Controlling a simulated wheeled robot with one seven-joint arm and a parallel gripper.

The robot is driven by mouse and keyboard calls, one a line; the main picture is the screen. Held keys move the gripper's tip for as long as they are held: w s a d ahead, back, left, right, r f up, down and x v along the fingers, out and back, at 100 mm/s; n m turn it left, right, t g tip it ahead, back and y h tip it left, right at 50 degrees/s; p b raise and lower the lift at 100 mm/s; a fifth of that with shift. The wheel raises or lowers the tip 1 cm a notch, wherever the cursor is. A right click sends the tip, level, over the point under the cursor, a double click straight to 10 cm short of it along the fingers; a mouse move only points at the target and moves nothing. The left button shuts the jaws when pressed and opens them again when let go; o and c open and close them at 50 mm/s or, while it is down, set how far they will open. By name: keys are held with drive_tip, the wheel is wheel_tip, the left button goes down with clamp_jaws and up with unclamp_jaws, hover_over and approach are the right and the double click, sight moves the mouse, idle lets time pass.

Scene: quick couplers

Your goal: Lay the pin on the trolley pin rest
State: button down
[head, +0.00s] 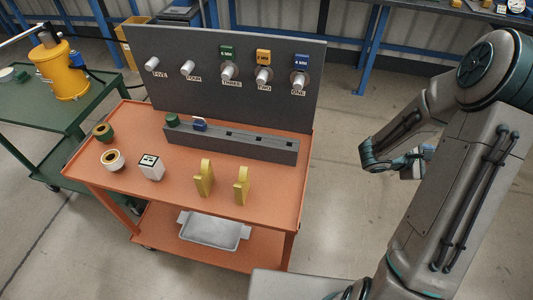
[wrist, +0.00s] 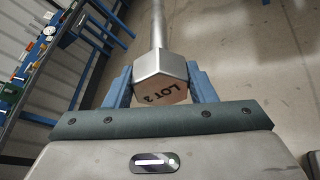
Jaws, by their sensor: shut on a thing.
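The pin (wrist: 158,62) shows in the wrist view with a silver hexagonal head, a tan end face marked "LOT 3" and a grey shaft running away from me. My gripper (wrist: 161,84) is shut on the head, one blue finger on each side. In the head view my gripper (head: 418,163) hangs over open floor, right of the orange trolley (head: 112,187) and apart from it. The pin is mostly hidden there. Two yellow uprights (head: 204,180) (head: 241,187), apparently the pin rest, stand near the trolley's front edge with nothing lying across them.
A grey panel (head: 190,105) with labelled couplers stands at the trolley's back. A dark slotted block (head: 230,145) lies before it. A green cart (head: 100,93) stands at far left.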

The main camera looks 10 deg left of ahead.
drive_tip(key=s+d+r+m+g+y, duration=0.1)
drive_tip(key=s+d+m+g+y, duration=0.1)
drive_tip(key=s+d+m+g, duration=0.55)
drive_tip(key=s+d+r+m+g+y, duration=0.1)
drive_tip(key=s+d+m+g, duration=0.1)
drive_tip(key=s+m+g, duration=0.6)
drive_tip(key=s+a+m+g+y+b, duration=0.1)
drive_tip(key=s+a+m+y, duration=0.2)
drive_tip(key=s+m+y, duration=0.45)
drive_tip(key=s+a+m+g+y+b, duration=0.1)
drive_tip(key=s+a+m+y, duration=0.3)
drive_tip(key=y, duration=0.6)
drive_tip(key=w+a+m+t+y+b, duration=0.3)
drive_tip(key=w+a+m+t+y, duration=0.45)
drive_tip(key=w+a, duration=1.15)
drive_tip(key=s+a+r+m+t+b, duration=0.1)
drive_tip(key=a+r+m+t, duration=0.1)
drive_tip(key=a, duration=1.2)
drive_tip(key=s+a+r+m+t+b, duration=0.2)
drive_tip(key=a+r, duration=0.2)
drive_tip(key=a, duration=1)
drive_tip(key=shift+d+r+p, duration=0.15)
drive_tip(key=shift+d+p, duration=0.05)
drive_tip(key=shift+p, duration=0.25)
